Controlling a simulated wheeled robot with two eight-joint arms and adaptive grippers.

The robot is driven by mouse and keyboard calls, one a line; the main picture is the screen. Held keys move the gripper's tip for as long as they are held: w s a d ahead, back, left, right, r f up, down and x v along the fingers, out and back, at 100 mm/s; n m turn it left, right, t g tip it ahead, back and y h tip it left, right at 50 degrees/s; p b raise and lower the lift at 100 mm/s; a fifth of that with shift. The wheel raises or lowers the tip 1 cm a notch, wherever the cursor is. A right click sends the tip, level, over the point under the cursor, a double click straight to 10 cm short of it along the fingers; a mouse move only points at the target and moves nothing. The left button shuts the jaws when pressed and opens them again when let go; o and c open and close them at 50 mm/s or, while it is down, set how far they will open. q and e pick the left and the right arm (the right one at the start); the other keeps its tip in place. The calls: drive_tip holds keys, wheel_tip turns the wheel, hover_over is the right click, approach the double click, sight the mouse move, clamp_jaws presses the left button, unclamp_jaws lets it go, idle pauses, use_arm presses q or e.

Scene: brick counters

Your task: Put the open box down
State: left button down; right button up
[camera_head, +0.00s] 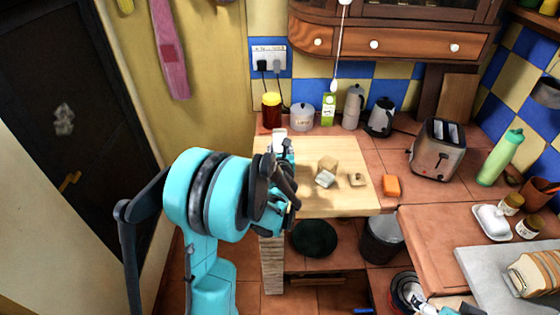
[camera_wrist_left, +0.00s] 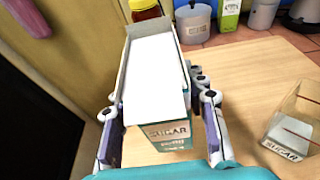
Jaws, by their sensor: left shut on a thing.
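The open box, a white and teal carton marked SUGAR, shows in the left wrist view (camera_wrist_left: 155,85) with its white inside facing the camera. In the head view its pale top (camera_head: 280,134) shows just beyond my left gripper (camera_head: 287,160), near the left edge of the wooden board (camera_head: 310,205). My left gripper's fingers are on both sides of the box, shut on it. I cannot tell whether the box touches the board. My right gripper (camera_head: 440,309) shows only partly at the bottom edge of the head view, and its jaws are unclear.
A clear container with a SUGAR label (camera_wrist_left: 293,125) stands on the board, right of the box. An orange sponge (camera_head: 391,186) lies to the right. The board's front is clear.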

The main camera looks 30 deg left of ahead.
use_arm(q)
wheel_tip(320, 180, down, 4)
drive_tip(key=shift+r+b, duration=0.2)
drive_tip(key=shift+b, duration=0.45)
drive_tip(key=shift+r, duration=0.1)
drive_tip(key=c, duration=0.9)
unclamp_jaws()
drive_tip(key=shift+o, duration=0.2)
